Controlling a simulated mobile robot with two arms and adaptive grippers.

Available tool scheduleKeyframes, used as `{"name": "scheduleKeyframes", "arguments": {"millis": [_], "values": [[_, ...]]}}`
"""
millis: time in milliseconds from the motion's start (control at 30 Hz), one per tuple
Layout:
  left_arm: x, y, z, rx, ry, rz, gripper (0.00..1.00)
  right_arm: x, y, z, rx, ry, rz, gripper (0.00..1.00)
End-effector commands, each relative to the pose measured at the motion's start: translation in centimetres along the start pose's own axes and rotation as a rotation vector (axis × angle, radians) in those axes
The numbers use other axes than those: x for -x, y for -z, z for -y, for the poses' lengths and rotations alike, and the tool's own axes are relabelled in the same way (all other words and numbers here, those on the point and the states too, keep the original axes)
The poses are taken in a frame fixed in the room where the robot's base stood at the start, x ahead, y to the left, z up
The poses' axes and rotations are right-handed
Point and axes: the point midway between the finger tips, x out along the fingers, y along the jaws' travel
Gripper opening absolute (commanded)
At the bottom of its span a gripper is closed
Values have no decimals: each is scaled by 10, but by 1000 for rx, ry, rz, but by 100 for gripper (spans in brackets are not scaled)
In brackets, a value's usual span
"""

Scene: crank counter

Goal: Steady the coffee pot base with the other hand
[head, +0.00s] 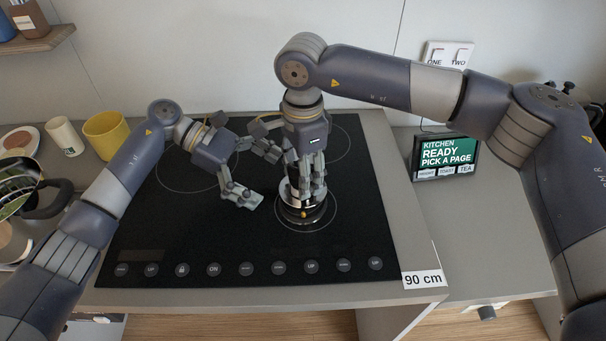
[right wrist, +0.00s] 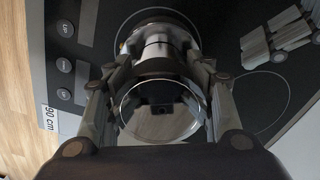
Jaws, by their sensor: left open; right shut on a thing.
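The coffee pot (head: 304,210) stands upright on the front right ring of the black cooktop, mostly hidden by my right gripper in the head view. My right gripper (head: 305,192) comes down on it from above and is shut on it. In the right wrist view the pot's shiny round top (right wrist: 163,110) sits between the fingers, with its lower part (right wrist: 157,48) beyond. My left gripper (head: 257,175) is open and empty just left of the pot, apart from it. Its fingers also show in the right wrist view (right wrist: 279,40).
The cooktop (head: 150,230) has a row of touch buttons along its front edge. A yellow mug (head: 106,134) and a white cup (head: 65,136) stand at the left. A screen (head: 446,155) stands on the right counter. The cooktop's left half is largely clear.

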Motion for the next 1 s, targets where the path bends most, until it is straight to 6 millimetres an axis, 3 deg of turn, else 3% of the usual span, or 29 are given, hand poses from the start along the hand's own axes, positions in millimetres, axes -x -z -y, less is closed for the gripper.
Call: {"name": "scheduleKeyframes", "arguments": {"millis": [200, 500, 967, 1000], "values": [[-35, 0, 1, -1, 3, 2, 100, 0, 0, 0, 1, -1, 0, 33], [-69, -1, 0, -1, 0, 1, 100, 0, 0, -1, 1, -2, 0, 33], [-79, -1, 0, -1, 0, 1, 100, -1, -1, -1, 1, -3, 1, 33], [-79, -1, 0, -2, 0, 1, 95, -1, -1, -1, 1, -3, 1, 33]]}}
